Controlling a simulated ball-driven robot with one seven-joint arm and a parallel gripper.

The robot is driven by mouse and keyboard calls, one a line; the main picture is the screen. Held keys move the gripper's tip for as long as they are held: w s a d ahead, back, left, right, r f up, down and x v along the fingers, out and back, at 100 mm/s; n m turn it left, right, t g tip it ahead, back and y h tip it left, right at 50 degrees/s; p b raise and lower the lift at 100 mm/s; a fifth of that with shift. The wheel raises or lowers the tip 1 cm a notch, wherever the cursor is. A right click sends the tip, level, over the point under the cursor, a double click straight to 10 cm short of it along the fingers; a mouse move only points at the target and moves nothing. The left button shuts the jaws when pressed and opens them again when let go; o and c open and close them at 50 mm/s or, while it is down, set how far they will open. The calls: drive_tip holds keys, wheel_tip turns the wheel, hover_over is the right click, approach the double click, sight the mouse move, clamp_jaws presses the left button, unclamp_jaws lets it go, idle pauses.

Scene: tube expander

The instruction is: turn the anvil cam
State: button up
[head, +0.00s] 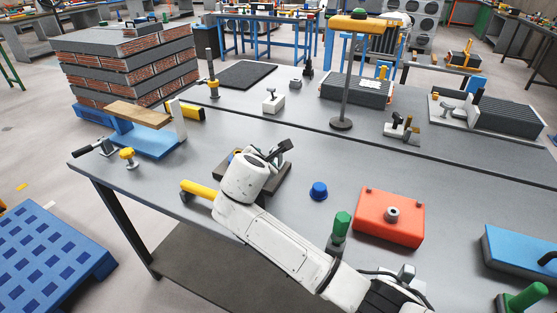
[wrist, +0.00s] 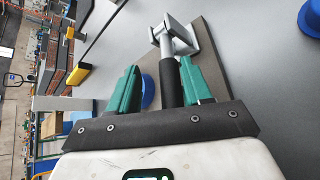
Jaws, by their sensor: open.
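My gripper (wrist: 159,72) is open in the wrist view, with one green finger on each side of a dark round grip (wrist: 171,82). The grip runs into a grey metal shaft with a blocky grey head (wrist: 174,36). This looks like the tube expander's lever or cam; I cannot tell which part is the anvil cam. A dark base plate (wrist: 211,60) lies beneath it. A blue round part (wrist: 148,92) is partly hidden behind the left finger. In the head view, my white wrist covers most of the device, and its dark plate (head: 276,181) shows around it.
A yellow handle (head: 201,189) sticks out left of my arm. A blue knob (head: 319,191), a red block (head: 389,216) and a green-handled tool (head: 341,226) stand to the right. A blue stand with a wooden bar (head: 139,114) is at the left.

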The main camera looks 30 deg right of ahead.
drive_tip(key=s+a+r, duration=0.1)
drive_tip(key=s+r, duration=1)
drive_tip(key=s, duration=0.3)
